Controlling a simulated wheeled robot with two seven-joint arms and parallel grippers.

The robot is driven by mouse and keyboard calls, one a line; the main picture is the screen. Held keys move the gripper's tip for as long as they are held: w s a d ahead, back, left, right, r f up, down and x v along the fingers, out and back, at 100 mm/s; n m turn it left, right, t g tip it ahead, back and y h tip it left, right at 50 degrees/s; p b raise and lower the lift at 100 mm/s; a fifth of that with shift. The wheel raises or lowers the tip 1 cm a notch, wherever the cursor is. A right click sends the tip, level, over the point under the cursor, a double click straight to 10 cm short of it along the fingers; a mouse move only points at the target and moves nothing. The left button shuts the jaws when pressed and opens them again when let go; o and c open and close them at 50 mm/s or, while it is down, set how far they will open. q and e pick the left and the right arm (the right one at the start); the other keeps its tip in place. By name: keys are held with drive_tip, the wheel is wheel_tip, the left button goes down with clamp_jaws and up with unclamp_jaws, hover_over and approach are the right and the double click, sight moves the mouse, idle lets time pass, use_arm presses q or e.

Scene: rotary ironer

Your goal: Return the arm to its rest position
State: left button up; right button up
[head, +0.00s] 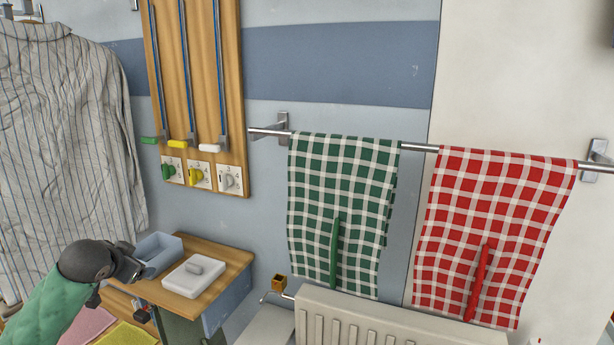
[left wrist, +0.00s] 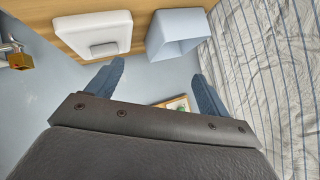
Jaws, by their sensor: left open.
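My left arm, in a green sleeve, comes in at the lower left of the head view. Its gripper (head: 132,272) is beside the small wooden table (head: 226,258); the arm hides part of that table's left side. In the left wrist view the two blue-grey fingers (left wrist: 158,72) are spread apart with nothing between them. My right gripper is not in view.
An open blue-grey box (head: 160,250) and a white lid with a handle (head: 195,278) are on the table near the gripper. A striped shirt (head: 60,130) hangs at left. Green (head: 340,200) and red (head: 490,230) checked towels hang above a radiator (head: 390,325).

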use_arm(q)
drive_tip(key=s+d+f+n+g+p, duration=0.1)
drive_tip(key=s+d+f+g+p, duration=0.35)
drive_tip(key=s+d+f, duration=1.45)
drive_tip(key=s+d+f+g+h+p, duration=0.1)
drive_tip(key=s+d+f, duration=0.1)
drive_tip(key=s, duration=0.5)
drive_tip(key=s+d+f+n+g+h+p, duration=0.1)
drive_tip(key=s+d, duration=0.3)
drive_tip(key=s, duration=0.4)
drive_tip(key=s+d+f+g+h+p, duration=0.1)
drive_tip(key=s+d+f+g+p, duration=0.1)
drive_tip(key=s, duration=0.5)
wheel_tip(320, 180, down, 2)
drive_tip(key=shift+s+d+f+n+p, duration=0.1)
drive_tip(key=shift+s+d+n+p, duration=0.3)
drive_tip(key=shift+d+p, duration=0.4)
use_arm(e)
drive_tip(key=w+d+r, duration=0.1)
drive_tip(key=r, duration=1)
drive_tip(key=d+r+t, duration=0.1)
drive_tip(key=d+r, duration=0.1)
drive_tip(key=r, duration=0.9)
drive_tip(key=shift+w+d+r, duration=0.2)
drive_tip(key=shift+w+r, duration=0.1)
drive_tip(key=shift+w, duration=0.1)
use_arm(q)
drive_tip(key=shift+d, duration=0.15)
